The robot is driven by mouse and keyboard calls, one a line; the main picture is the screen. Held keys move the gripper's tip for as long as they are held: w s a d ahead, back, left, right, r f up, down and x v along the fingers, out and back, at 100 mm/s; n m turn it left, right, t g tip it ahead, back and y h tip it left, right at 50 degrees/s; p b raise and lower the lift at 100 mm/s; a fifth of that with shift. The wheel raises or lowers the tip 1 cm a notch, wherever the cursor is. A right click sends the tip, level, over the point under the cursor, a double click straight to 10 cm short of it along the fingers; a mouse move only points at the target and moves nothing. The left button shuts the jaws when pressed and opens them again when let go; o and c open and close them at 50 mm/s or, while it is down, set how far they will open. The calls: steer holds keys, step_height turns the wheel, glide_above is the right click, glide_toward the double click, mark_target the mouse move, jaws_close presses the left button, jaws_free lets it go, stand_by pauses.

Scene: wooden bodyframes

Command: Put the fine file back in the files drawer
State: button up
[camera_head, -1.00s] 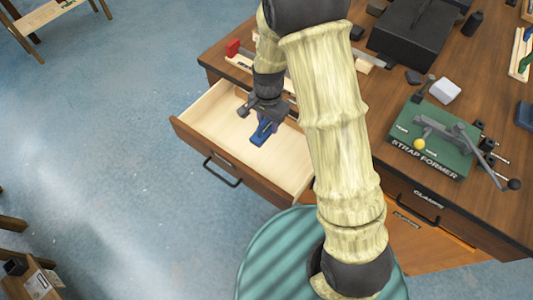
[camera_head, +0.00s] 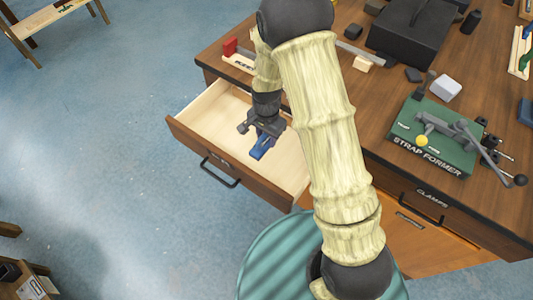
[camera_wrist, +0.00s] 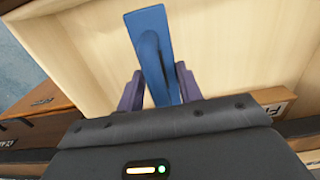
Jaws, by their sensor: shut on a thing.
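My gripper (camera_head: 261,138) is shut on a blue object (camera_head: 262,149), which I take to be the fine file. The wrist view shows the blue piece (camera_wrist: 149,32) between the purple-looking fingers (camera_wrist: 157,90). Its far end points away from the gripper, and a narrow ridge runs along it. The gripper and file are over the pulled-out drawer (camera_head: 193,145). The drawer's pale wooden floor (camera_wrist: 230,50) looks bare around the file. I cannot tell whether the file touches the drawer floor.
The brown bench holds a green strap former (camera_head: 432,138), a black box (camera_head: 412,32) and a wooden rack (camera_head: 238,61) above the open drawer. A drawer labelled clamps (camera_head: 430,207) is shut at the right. Blue floor is open at the left.

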mark_target(266, 140)
step_height(266, 140, down, 4)
steer(key=shift+w+a+f, duration=0.1)
steer(key=shift+f, duration=0.05)
steer(key=shift+f+p, duration=0.4)
steer(key=shift+f, duration=1.65)
steer(key=shift+f, duration=0.15)
steer(key=o, duration=1)
steer(key=shift+o, duration=0.2)
